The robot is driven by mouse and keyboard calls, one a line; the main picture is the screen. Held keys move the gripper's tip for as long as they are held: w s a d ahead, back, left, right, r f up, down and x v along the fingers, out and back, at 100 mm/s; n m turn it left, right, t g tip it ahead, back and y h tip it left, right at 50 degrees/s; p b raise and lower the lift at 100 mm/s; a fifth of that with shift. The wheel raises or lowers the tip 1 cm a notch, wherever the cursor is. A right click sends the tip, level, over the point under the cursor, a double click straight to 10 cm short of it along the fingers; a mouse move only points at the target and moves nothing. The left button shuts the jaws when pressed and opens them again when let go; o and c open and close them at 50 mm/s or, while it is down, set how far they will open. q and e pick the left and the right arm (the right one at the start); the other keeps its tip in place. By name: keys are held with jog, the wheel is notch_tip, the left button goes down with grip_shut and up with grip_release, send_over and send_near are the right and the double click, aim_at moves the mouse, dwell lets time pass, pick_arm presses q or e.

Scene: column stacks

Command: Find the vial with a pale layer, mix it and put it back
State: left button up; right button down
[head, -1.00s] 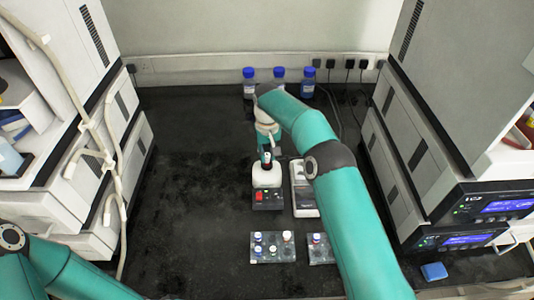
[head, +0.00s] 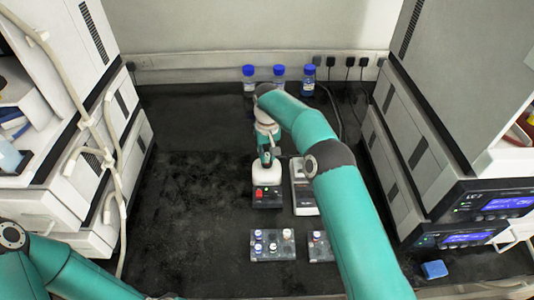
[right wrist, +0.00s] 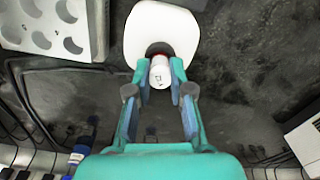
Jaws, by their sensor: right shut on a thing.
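My right gripper (head: 266,160) is above the mixer (head: 267,195), a black box with a white round top and a red switch. In the right wrist view the right gripper (right wrist: 160,88) is shut on a vial (right wrist: 160,73) with a white cap and a red ring. The vial is at the dark cup in the mixer's white top (right wrist: 162,32). Its lower part is hidden, so I cannot see its layers or whether it touches the cup. A clear rack (head: 272,255) with several capped vials stands in front. My left gripper is out of view.
A second rack (head: 320,254) is partly behind my right arm. A white device (head: 304,197) stands right of the mixer. Blue-capped bottles (head: 279,78) line the back. Instrument stacks close in both sides. The bench left of the mixer is clear.

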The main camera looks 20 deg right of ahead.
aim_at(267, 155)
jog(key=shift+f, duration=0.35)
dwell(0.6)
jog(key=shift+r, duration=0.15)
dwell(1.6)
jog(key=shift+r+p, duration=2.2)
jog(key=shift+r, duration=0.75)
